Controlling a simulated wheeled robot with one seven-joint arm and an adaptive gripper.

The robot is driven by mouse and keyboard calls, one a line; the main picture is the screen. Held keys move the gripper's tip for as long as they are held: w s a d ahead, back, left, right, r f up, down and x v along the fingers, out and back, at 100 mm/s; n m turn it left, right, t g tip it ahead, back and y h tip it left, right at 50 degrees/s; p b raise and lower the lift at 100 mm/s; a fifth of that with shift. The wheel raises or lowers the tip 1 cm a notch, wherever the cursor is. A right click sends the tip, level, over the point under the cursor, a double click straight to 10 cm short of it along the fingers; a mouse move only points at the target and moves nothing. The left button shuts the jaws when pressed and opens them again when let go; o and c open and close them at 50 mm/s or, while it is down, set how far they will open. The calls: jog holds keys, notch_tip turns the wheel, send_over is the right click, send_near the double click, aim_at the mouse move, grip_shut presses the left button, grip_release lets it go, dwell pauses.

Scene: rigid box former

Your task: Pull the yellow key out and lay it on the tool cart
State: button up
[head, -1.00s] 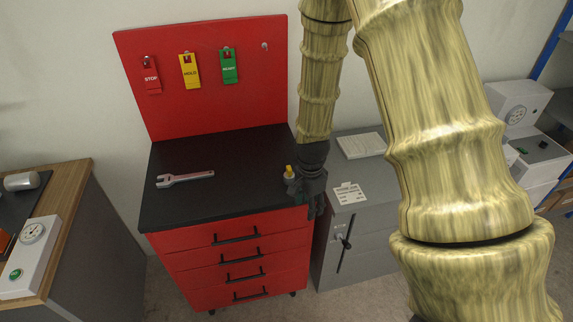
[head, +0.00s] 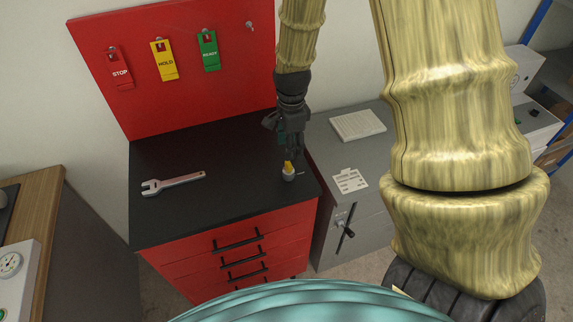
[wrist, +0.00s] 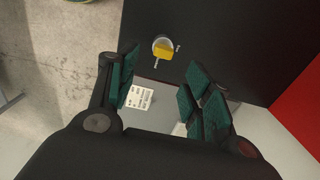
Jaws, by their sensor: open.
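The yellow key (head: 288,165) stands in a round grey holder (head: 289,175) near the right front corner of the tool cart's black top (head: 225,205). In the wrist view the key (wrist: 164,54) shows as a yellow block within the grey ring, with small white labels beside it. How deep it sits is hidden. My gripper (head: 287,150) points down just above the key in the head view. In the wrist view my gripper (wrist: 160,88) is open and empty, with the key beyond its fingertips, apart from them.
A wrench (head: 173,184) lies on the left of the cart top. Red, yellow and green tags (head: 163,60) hang on the red back panel. A grey cabinet (head: 375,195) with papers on top stands right of the cart. The middle of the cart top is clear.

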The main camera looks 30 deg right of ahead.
aim_at(288, 163)
jog(key=shift+s+r, duration=0.15)
jog(key=shift+s, duration=0.2)
jog(key=w+f+b, duration=0.2)
jog(key=f, duration=0.1)
jog(key=shift+w+f, duration=0.1)
jog(key=shift+f, duration=0.15)
jog(key=shift+s+f+b, duration=0.45)
jog(key=shift+f+b, duration=0.25)
jog(key=shift+b, duration=0.1)
jog(key=shift+s+f+b, duration=0.25)
jog(key=shift+f+b, duration=0.1)
jog(key=f, duration=0.1)
jog(key=w+f+b, duration=0.1)
jog(key=f, duration=0.1)
jog(key=shift+s+f, duration=0.1)
jog(key=shift+f, duration=0.2)
jog(key=shift+s+f, duration=0.15)
jog(key=shift+s, duration=0.05)
jog(key=shift+w+f, duration=0.1)
jog(key=shift+w, duration=0.05)
